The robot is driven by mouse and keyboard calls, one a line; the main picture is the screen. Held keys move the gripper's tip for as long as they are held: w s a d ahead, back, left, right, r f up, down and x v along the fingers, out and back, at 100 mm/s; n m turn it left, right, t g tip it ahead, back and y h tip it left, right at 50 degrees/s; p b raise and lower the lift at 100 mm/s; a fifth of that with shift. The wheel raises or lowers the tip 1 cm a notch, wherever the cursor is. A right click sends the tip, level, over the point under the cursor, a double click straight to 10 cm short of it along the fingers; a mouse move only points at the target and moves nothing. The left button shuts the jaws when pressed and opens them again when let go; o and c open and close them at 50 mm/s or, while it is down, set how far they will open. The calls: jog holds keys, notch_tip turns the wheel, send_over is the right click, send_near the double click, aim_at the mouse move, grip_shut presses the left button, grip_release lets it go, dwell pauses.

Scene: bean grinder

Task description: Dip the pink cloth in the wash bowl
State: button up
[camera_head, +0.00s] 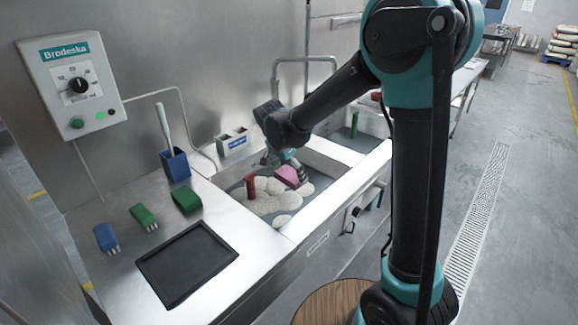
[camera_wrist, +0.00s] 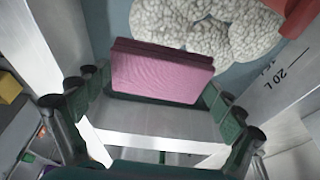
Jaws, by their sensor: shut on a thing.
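The pink cloth (camera_head: 290,176) is a folded block, also large in the wrist view (camera_wrist: 160,74). My gripper (camera_head: 283,160) is shut on it, with green finger pads at its two ends in the wrist view. The wash bowl (camera_head: 312,211) is the left sink basin, with grey-blue water and pale foam. The cloth is over or in this basin near its back right. The foam lies beside the cloth in the wrist view. I cannot tell whether the cloth touches the water. My gripper hides part of the cloth in the head view.
A red object (camera_head: 250,187) stands in the foam (camera_head: 276,202). A second basin (camera_head: 348,140) lies to the right, past a metal divider. A black tray (camera_head: 187,263), several brushes (camera_head: 144,217) and a blue holder (camera_head: 175,165) are on the left counter.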

aim_at(289, 175)
notch_tip(289, 175, down, 10)
jog(key=shift+r, duration=0.15)
dwell(0.6)
dwell(0.5)
jog(key=shift+r, duration=8.4)
